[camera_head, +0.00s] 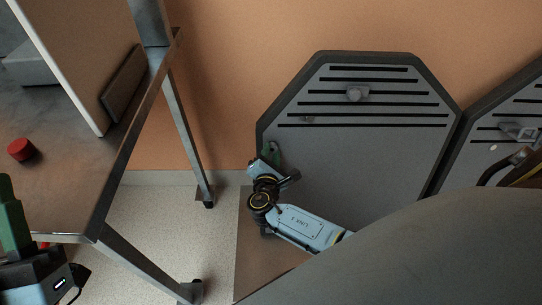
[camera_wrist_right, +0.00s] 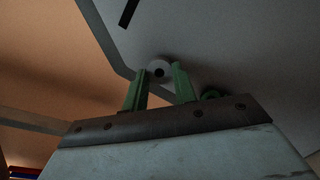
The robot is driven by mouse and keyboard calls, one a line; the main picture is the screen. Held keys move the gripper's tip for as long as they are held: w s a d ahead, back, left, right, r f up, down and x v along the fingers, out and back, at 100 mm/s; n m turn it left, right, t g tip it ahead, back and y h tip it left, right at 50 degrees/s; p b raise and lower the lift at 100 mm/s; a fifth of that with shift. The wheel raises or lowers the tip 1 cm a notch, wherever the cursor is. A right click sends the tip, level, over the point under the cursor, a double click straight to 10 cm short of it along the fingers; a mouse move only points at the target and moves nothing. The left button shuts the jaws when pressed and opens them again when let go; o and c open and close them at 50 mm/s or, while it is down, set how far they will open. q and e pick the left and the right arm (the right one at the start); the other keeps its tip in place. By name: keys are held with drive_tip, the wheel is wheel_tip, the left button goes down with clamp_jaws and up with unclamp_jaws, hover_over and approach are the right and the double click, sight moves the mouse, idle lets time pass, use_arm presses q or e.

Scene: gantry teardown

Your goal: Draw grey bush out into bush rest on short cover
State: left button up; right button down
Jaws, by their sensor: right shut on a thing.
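The grey bush (camera_wrist_right: 159,70), a pale round piece with a dark centre hole, sits between the green fingertips of my right gripper (camera_wrist_right: 162,78) in the right wrist view. The gripper is shut on it, close to a grey panel face. In the head view my right gripper (camera_head: 272,152) is at the left edge of a large grey slotted panel (camera_head: 365,160); the bush cannot be made out there. I cannot tell which part is the bush rest or the short cover. My left gripper (camera_head: 12,228) shows only partly at the lower left; its jaw opening is unclear.
A small round fitting (camera_head: 357,92) and a smaller fitting (camera_head: 308,119) sit on the panel's slots. A second panel (camera_head: 510,110) stands at right. A metal-framed table (camera_head: 75,180) with a red cylinder (camera_head: 21,149) is at left. Floor shows between table and panel.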

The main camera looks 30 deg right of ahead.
drive_tip(key=shift+w, duration=0.1)
drive_tip(key=shift+w+d+f, duration=0.1)
drive_tip(key=shift+w+d, duration=0.05)
drive_tip(key=c, duration=1.6)
unclamp_jaws()
drive_tip(key=shift+w+d+f+b, duration=0.1)
drive_tip(key=shift+w+b, duration=0.05)
drive_tip(key=shift+b, duration=0.15)
drive_tip(key=o, duration=0.6)
drive_tip(key=shift+c, duration=0.2)
